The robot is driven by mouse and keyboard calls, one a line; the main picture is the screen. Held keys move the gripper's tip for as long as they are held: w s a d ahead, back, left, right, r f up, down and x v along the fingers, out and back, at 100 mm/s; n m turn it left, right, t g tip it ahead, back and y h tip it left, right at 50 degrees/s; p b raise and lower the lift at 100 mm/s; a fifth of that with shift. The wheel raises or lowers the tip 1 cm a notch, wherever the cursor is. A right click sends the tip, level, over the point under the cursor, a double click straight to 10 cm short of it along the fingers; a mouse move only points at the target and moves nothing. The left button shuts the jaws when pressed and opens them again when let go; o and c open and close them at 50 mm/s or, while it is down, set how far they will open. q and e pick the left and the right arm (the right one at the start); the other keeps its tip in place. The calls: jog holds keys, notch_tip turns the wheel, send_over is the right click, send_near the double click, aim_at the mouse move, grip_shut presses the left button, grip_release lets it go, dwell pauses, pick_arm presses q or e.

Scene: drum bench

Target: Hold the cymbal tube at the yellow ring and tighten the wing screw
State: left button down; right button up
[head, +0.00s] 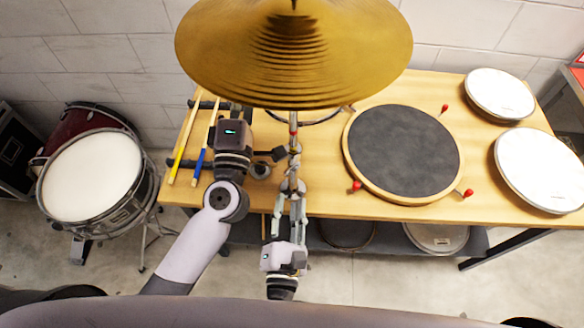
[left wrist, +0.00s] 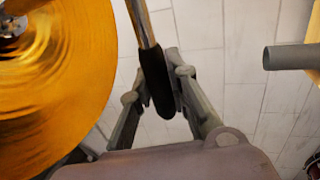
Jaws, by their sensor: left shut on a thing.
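I cannot make out the yellow ring. My right gripper (head: 292,190) comes up from below, fingers around the clamp (head: 293,184) lower on the stand. The wing screw is too small to tell, and so is the fingers' grip on it.
The wooden bench (head: 400,212) carries a dark round practice pad (head: 402,152) with red knobs, white drumheads (head: 540,170) at right and drumsticks (head: 187,140) at left.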

aim_at(292, 173)
jog(key=w, duration=1)
jog(key=shift+w, duration=0.1)
grip_shut()
